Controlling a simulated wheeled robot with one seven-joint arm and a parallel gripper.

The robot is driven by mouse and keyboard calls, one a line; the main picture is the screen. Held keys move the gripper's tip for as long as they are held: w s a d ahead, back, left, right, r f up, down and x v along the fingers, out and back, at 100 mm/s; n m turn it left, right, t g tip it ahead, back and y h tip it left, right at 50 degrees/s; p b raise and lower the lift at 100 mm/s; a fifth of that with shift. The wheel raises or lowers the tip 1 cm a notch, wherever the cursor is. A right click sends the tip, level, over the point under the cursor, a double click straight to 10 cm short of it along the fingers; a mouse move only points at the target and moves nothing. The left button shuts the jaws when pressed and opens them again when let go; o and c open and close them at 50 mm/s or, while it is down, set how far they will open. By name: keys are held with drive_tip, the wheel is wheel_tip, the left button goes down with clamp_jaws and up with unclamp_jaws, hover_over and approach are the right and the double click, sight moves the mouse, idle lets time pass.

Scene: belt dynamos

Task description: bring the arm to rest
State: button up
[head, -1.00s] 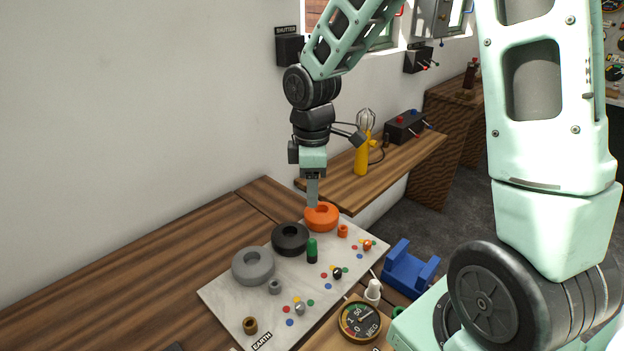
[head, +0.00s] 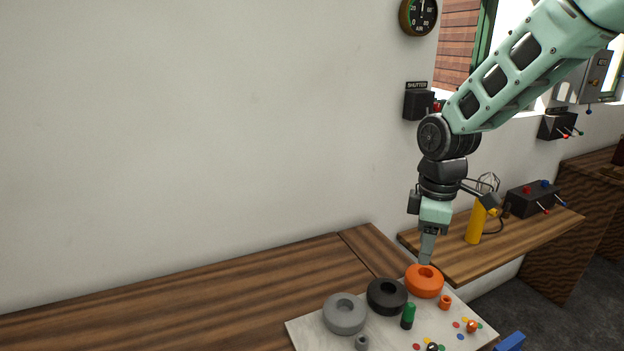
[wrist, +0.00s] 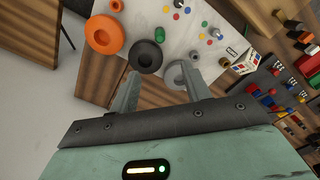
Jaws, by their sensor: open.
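My gripper (head: 426,258) points down at the end of my arm, just behind the orange ring (head: 424,281) in the head view. I cannot tell from there how high it hangs. In the wrist view the two fingers of my gripper (wrist: 160,72) stand apart with nothing held between them. The orange ring (wrist: 103,35), the black ring (wrist: 145,50) and the grey ring (wrist: 175,76) appear beyond the fingers. The fingertips overlap the edges of the black and grey rings in that picture.
The rings lie on a pale board (head: 310,331) with a green-and-black peg (head: 408,316) and small coloured dots. A yellow whisk-like tool (head: 476,220) and a dark switch box (head: 535,199) stand on the wooden shelf behind. The left bench (head: 180,300) is clear.

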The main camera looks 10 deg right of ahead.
drive_tip(key=s+a+m+b, duration=0.1)
drive_tip(key=s+a+m, duration=0.2)
drive_tip(key=s+a, duration=1.5)
drive_tip(key=s, duration=0.3)
drive_tip(key=shift+a+r+y, duration=0.2)
drive_tip(key=shift+r+y, duration=0.05)
drive_tip(key=shift+y, duration=0.05)
